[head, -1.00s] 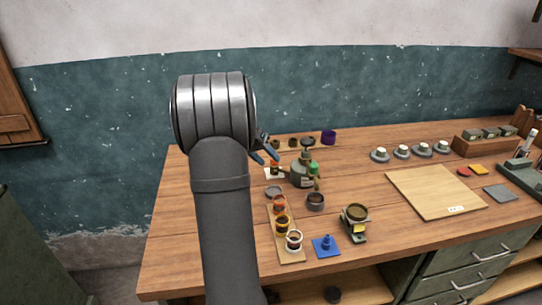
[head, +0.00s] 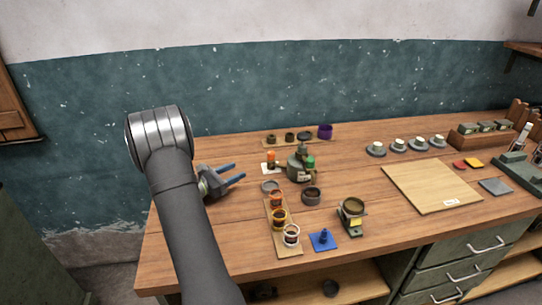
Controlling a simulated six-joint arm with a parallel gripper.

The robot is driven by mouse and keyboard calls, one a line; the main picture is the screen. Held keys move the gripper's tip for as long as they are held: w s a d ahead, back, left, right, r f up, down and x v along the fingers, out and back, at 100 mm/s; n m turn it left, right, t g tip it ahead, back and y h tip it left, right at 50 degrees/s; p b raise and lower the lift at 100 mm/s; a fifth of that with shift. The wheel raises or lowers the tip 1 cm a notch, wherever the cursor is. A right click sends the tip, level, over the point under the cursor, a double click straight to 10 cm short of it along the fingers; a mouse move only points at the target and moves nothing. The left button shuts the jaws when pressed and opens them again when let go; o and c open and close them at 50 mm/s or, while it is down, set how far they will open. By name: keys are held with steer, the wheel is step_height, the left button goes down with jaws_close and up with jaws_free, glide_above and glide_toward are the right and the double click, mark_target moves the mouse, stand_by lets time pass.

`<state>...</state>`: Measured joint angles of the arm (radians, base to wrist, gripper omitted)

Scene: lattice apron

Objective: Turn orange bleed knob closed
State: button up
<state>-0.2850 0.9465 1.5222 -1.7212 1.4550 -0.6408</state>
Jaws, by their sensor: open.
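A small orange knob (head: 271,156) stands up on a white square plate (head: 266,170), just left of a grey-green canister (head: 299,170) with a green knob (head: 310,161) on its right side. How far the orange knob is turned is too small to tell. My gripper (head: 238,172) is at the left of the table, left of the orange knob and apart from it. Its two blue-tipped fingers are spread and point right. Nothing is between them.
A wooden strip (head: 289,252) with several orange and yellow ringed cups lies in front, beside a blue plate (head: 323,241). A dark cup (head: 312,195) and a round-topped stand (head: 353,209) are to the right. A pale board (head: 430,185) lies farther right.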

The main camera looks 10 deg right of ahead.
mark_target(271, 155)
steer(key=x, duration=1.6)
steer(key=shift+d, duration=0.25)
steer(key=shift+c, duration=0.4)
steer(key=c, duration=0.9)
steer(key=shift+o, duration=0.2)
steer(key=shift+m+g, duration=0.4)
steer(key=m+g+h, duration=0.1)
steer(key=m+g, duration=0.1)
steer(key=g, duration=0.1)
steer(key=m+g+h, duration=0.1)
steer(key=m+g, duration=0.1)
steer(key=g, duration=0.2)
steer(key=shift+w+m, duration=0.1)
steer(key=shift+m, duration=0.2)
steer(key=m+g, duration=0.2)
steer(key=g, duration=0.1)
steer(key=m+g+y, duration=0.1)
steer(key=m+g, duration=0.1)
steer(key=g, duration=0.2)
steer(key=shift+m, duration=0.4)
steer(key=shift+m+g+y, duration=0.3)
steer(key=shift+g+y, duration=0.1)
steer(key=shift+g, duration=0.2)
